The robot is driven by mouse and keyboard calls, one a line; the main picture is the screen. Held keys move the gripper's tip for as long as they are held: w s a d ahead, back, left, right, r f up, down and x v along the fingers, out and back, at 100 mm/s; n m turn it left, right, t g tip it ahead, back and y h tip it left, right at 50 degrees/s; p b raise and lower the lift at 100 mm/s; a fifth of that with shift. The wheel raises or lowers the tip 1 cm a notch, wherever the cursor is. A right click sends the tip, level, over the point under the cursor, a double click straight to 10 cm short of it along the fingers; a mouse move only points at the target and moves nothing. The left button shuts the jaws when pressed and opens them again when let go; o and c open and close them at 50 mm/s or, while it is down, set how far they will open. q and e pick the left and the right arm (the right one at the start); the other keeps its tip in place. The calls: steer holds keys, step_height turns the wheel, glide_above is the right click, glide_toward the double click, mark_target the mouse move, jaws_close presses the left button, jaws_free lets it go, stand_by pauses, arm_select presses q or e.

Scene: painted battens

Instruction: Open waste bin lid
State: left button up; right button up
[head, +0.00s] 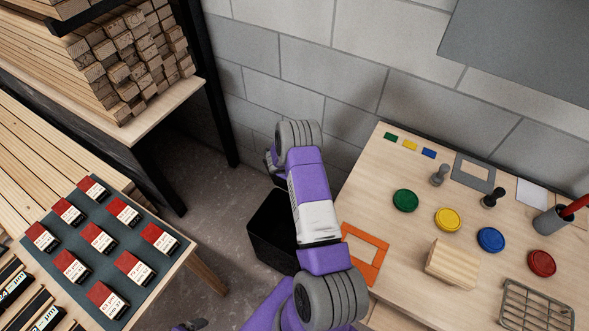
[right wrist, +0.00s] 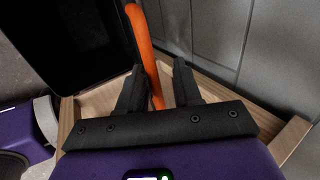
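The black waste bin (head: 265,232) stands on the floor between the two tables in the head view, partly covered by my right arm. In the right wrist view a large black panel (right wrist: 75,40) fills the upper left; I cannot tell whether it is the bin's wall or its lid. An orange curved bar (right wrist: 143,40) runs beside its edge. My right gripper (right wrist: 160,85) has its fingers apart, with the lower end of the bar between them. The bar lies closer to the left finger; I cannot tell whether they touch.
A wooden table (head: 425,215) with coloured discs, a wood block and an orange frame (head: 364,253) stands at right. A block wall (head: 310,65) rises behind. At left are a timber rack (head: 135,120) and a dark mat (head: 160,247) with small red-and-white boxes.

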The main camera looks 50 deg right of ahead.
steer(key=v, duration=0.6)
steer(key=shift+r, duration=0.45)
steer(key=shift+w, duration=0.1)
steer(key=s+a+f+n+t+y+b, duration=0.15)
steer(key=a+f+n, duration=0.25)
steer(key=a+n, duration=0.5)
steer(key=a+f+n+t+y+b, duration=0.1)
steer(key=a+f+n+y, duration=0.4)
steer(key=a, duration=0.7)
steer(key=s+a+n+g+y+b, duration=0.1)
steer(key=s+a+n+y, duration=0.1)
steer(key=s+a+n, duration=0.5)
steer(key=s+a+r+n+g+y, duration=0.1)
steer(key=s+a+n+g+y, duration=0.1)
steer(key=s+a+n, duration=0.5)
steer(key=a+n, duration=0.3)
steer(key=a, duration=0.3)
steer(key=shift+s+a+b, duration=0.35)
steer(key=shift+a, duration=0.05)
steer(key=shift+r, duration=0.1)
